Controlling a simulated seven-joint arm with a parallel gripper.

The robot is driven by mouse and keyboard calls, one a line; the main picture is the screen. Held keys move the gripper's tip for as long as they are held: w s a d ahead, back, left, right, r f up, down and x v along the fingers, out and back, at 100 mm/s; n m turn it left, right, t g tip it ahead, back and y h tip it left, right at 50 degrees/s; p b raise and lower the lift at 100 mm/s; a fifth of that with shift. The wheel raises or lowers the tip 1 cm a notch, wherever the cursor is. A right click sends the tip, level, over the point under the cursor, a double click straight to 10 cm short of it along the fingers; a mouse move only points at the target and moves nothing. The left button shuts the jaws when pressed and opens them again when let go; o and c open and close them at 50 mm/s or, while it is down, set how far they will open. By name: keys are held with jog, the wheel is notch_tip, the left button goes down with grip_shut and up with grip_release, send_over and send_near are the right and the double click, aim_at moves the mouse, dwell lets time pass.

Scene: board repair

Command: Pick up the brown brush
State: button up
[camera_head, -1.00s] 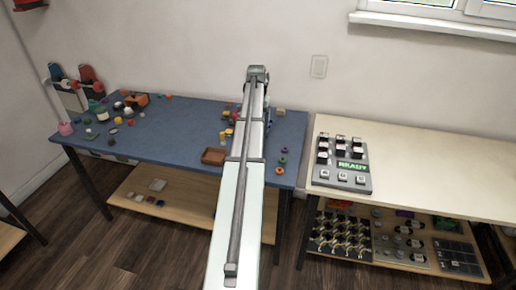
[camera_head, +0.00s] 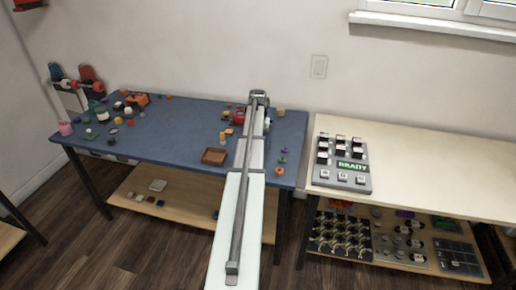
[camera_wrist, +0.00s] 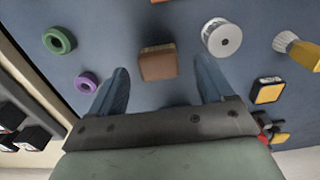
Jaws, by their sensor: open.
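A small brown block-like thing (camera_wrist: 157,64) lies on the blue table in the wrist view; it fits the brown brush best, though no bristles show. My gripper (camera_wrist: 162,70) is open above the table, with the brown thing between its fingertips in the picture. I cannot tell how high the fingers are above it. In the head view the brown thing and my gripper are hidden behind my arm. A brush with a yellow handle and pale bristles (camera_wrist: 298,49) lies at the right of the wrist view.
A white spool (camera_wrist: 221,38) stands close to the right finger. A green ring (camera_wrist: 60,40) and a purple ring (camera_wrist: 86,82) lie left. A yellow-black item (camera_wrist: 268,91) lies right. The blue table (camera_head: 185,130) holds a brown tray (camera_head: 214,156). A keypad panel (camera_head: 341,162) stands on the pale table.

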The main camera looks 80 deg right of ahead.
notch_tip(320, 180, down, 3)
jog(key=shift+f, duration=0.15)
jog(key=c, duration=1)
